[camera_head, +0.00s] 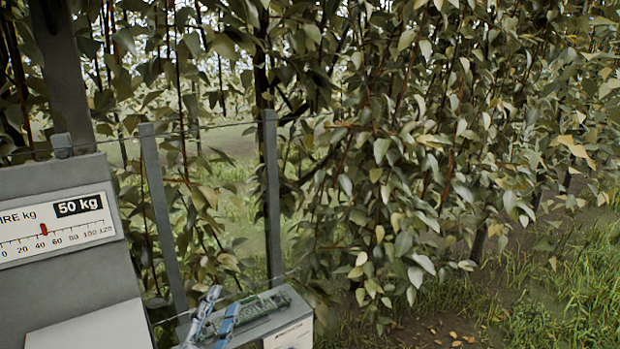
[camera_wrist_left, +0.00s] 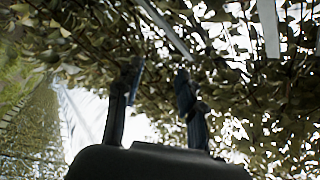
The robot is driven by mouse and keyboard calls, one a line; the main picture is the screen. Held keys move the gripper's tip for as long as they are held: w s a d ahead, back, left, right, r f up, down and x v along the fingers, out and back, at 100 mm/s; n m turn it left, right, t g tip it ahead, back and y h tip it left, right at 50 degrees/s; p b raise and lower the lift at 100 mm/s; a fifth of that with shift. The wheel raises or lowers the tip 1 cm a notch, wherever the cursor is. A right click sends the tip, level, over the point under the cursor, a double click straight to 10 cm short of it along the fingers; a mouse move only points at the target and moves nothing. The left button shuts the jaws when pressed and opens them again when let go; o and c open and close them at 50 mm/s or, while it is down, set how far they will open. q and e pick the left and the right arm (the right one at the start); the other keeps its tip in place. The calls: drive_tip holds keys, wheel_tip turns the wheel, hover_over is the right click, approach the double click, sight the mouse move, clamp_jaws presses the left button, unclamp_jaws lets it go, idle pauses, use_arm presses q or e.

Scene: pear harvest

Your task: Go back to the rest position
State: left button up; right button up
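My left gripper (camera_wrist_left: 157,78) shows in the left wrist view with its two dark fingers spread apart. Nothing is between the fingers. Leaves and bright sky lie behind them. My right gripper is not seen in these frames. No pear can be made out in either view.
A grey panel with a kg scale (camera_head: 55,228) reading 50 kg stands at the left. Grey posts (camera_head: 271,190) and thin wires stand before dense foliage (camera_head: 400,150). Grass (camera_head: 560,290) lies right.

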use_arm(q)
drive_tip(key=s+a+f+n+g+y, duration=0.2)
drive_tip(key=s+a+f+n+g, duration=0.15)
drive_tip(key=f, duration=0.45)
drive_tip(key=s+a+f+n+g+y, duration=0.3)
drive_tip(key=s+f+n+g, duration=0.15)
drive_tip(key=f, duration=0.45)
drive_tip(key=s+d+f+n+g+h, duration=0.15)
drive_tip(key=s+f+g, duration=0.3)
drive_tip(key=s, duration=0.55)
drive_tip(key=s+f+n+g, duration=0.2)
drive_tip(key=s+f+g, duration=0.25)
drive_tip(key=s, duration=0.45)
wheel_tip(320, 180, down, 29)
drive_tip(key=s+g, duration=0.1)
drive_tip(key=s, duration=0.2)
drive_tip(key=s+a+f+g, duration=0.1)
drive_tip(key=s+a+f, duration=0.2)
drive_tip(key=s+f, duration=1.1)
drive_tip(key=shift+s+f, duration=0.2)
drive_tip(key=shift+s, duration=0.7)
